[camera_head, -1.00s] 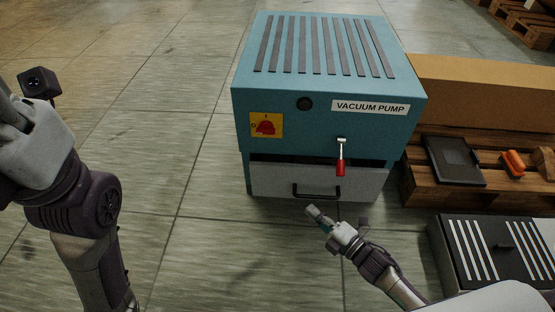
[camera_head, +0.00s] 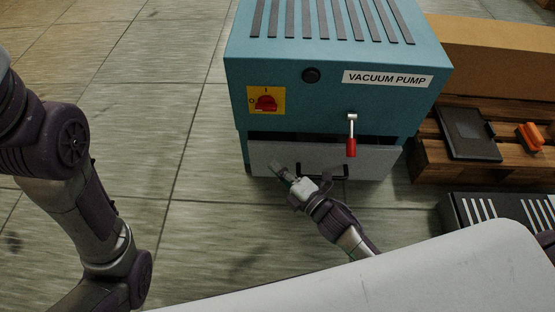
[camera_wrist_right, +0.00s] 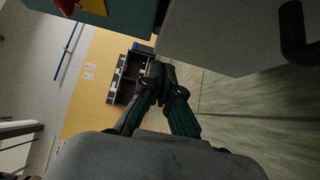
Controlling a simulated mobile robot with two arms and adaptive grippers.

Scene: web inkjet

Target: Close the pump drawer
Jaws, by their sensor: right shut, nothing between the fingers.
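The pump drawer (camera_head: 378,163) has a light grey front low on the teal vacuum pump cabinet (camera_head: 340,105). A dark gap shows above its front, which appears to stand out a little. Its black handle (camera_head: 335,171) is partly hidden by my right arm. My right gripper (camera_head: 277,169) is shut and empty, in front of the drawer's left part, left of the handle; I cannot tell if it touches. In the right wrist view its fingertips (camera_wrist_right: 158,72) meet beside the grey drawer front (camera_wrist_right: 225,35), with the handle (camera_wrist_right: 294,35) at upper right. My left gripper is out of view.
A red-handled lever (camera_head: 351,138) hangs above the drawer. A red switch (camera_head: 266,102) is on the cabinet's left. A wooden pallet (camera_head: 432,160) with a black panel (camera_head: 468,132) and a dark striped box (camera_head: 490,209) stand right. The floor at left is clear.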

